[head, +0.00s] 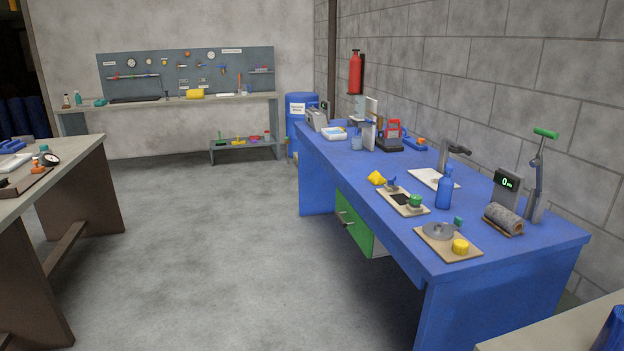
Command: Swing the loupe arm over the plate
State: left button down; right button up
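A grey upright post with a short arm and a dark head (459,149) stands at the back of the blue bench, near the wall. It looks like the loupe arm, but it is small and I cannot be sure. The arm points to the right, and its head is beyond the right end of a flat white plate (424,177). The plate lies on the bench in front of the post. A second jointed grey stand with a green bar on top (545,133) stands near the bench's right end. Neither of my grippers shows in the head view.
A blue bottle (444,191) stands in front of the plate's right end. Boards with small parts (433,243) lie along the front edge of the blue bench (500,265). A display (507,187) and a grey roll stand to the right. The floor left of the bench is clear.

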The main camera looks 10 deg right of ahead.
aim_at(455, 147)
jog(key=i+j+z, duration=0.1)
jog(key=i+z, duration=0.25)
jog(key=i+j+z, duration=0.3)
jog(key=i, duration=0.3)
jog(key=i+j+z, duration=0.55)
jog(key=z, duration=0.2)
jog(key=i+j+z, duration=0.25)
jog(key=z, duration=0.15)
jog(key=i+j+z, duration=0.2)
jog(key=j+z, duration=0.2)
jog(key=i+j+z, duration=0.1)
jog(key=j+z, duration=0.6)
jog(key=j, duration=0.25)
jog(key=j+z, duration=0.3)
jog(key=j, duration=0.25)
